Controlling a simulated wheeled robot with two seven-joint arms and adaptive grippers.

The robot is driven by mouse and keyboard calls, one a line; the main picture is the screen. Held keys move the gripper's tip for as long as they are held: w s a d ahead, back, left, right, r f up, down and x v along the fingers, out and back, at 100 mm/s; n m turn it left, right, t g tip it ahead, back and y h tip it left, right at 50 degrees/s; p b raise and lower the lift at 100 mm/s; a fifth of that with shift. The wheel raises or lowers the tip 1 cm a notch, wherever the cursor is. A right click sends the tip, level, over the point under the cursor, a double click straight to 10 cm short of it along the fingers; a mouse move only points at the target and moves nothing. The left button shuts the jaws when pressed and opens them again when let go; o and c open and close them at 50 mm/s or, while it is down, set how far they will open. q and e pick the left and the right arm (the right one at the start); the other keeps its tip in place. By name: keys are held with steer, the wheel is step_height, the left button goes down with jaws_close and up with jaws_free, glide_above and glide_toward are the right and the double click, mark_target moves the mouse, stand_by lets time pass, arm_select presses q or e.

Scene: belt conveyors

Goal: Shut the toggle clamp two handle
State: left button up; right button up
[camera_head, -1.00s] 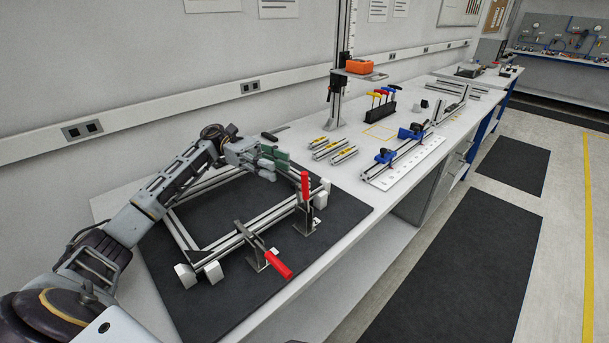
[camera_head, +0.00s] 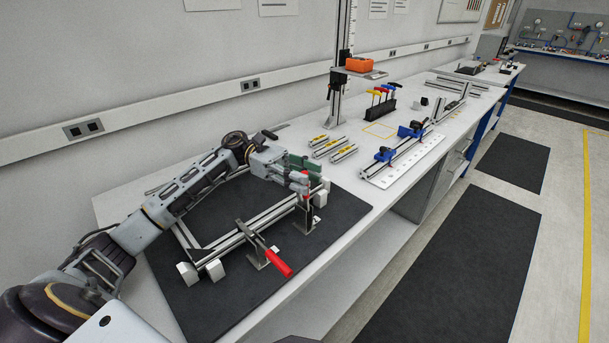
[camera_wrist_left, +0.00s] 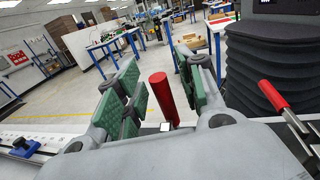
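Two toggle clamps with red handles stand at the front side of an aluminium frame (camera_head: 228,242). The far clamp (camera_head: 306,218) has its handle upright, partly hidden by my left gripper in the head view. My left gripper (camera_head: 308,177) is at that handle, coming from the frame's back side. In the left wrist view, the upright red handle (camera_wrist_left: 163,98) stands between the two spread green finger pads, with gaps visible on both sides. The near clamp (camera_head: 256,248) has its red handle (camera_head: 279,262) leaning down toward the front edge. My right gripper is not in view.
The frame lies on a black mat (camera_head: 235,305) with white corner blocks. Beyond it are yellow-labelled bars (camera_head: 333,147), a hex-key stand (camera_head: 381,108) and a blue-clamped rail (camera_head: 400,152). The wall runs along the back; the front of the mat is clear.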

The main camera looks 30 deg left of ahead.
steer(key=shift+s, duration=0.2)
arm_select(q)
jaws_close()
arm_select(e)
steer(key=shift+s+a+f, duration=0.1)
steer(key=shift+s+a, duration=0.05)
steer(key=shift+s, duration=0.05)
arm_select(q)
steer(key=shift+d, duration=0.1)
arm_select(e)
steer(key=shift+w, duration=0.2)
